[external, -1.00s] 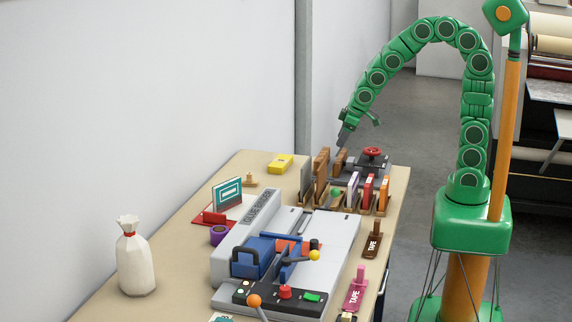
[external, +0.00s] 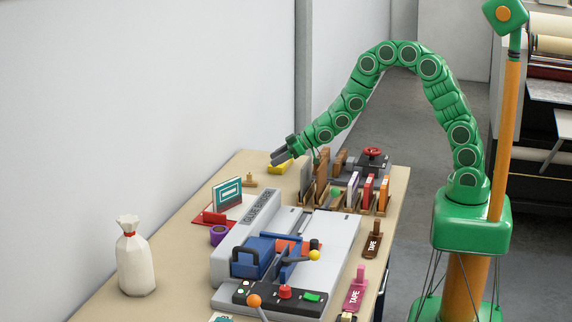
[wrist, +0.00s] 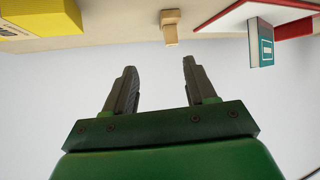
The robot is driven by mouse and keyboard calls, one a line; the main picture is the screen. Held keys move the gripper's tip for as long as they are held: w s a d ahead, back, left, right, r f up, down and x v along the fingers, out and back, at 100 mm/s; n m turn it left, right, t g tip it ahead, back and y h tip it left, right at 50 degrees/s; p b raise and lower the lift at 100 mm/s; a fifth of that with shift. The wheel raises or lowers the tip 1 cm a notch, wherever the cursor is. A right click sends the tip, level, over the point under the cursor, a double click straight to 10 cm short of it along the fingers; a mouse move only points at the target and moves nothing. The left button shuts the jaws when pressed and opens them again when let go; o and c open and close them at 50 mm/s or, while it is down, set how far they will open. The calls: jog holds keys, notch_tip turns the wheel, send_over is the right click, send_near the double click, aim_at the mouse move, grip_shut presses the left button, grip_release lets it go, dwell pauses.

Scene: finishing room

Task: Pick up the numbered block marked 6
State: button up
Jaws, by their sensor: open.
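No number 6 can be read on anything in either view, so I cannot tell which thing is the numbered block. My gripper (external: 279,158) is over the far end of the table, in front of a yellow block (external: 280,169) that it partly covers. In the wrist view my gripper (wrist: 159,66) is open, with nothing between its two fingers. That view shows part of the yellow block (wrist: 42,16) at the top left, apart from the fingers. A small wooden piece with a handle (wrist: 171,28) is at the top middle.
A rack of upright brown, red and orange pieces (external: 367,192) and a red-knobbed device (external: 373,154) are right of my gripper. The grey glue binder (external: 228,258) fills the middle; a white sack (external: 136,260) stands at left.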

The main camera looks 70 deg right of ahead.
aim_at(253, 178)
jog(key=shift+w+a+f+t+y, duration=0.2)
jog(key=shift+w+a+f+y, duration=0.2)
jog(key=shift+w+f, duration=0.15)
jog(key=shift+w+a+f+t+y, duration=0.2)
jog(key=shift+w+a+f+y, duration=0.15)
jog(key=shift+w, duration=0.25)
jog(key=shift+x, duration=1.15)
jog(key=shift+f+x, duration=0.2)
jog(key=shift+x, duration=1.75)
jog(key=shift+w+a+f, duration=0.3)
jog(key=shift+w+a, duration=0.1)
jog(key=shift+a, duration=0.05)
grip_shut()
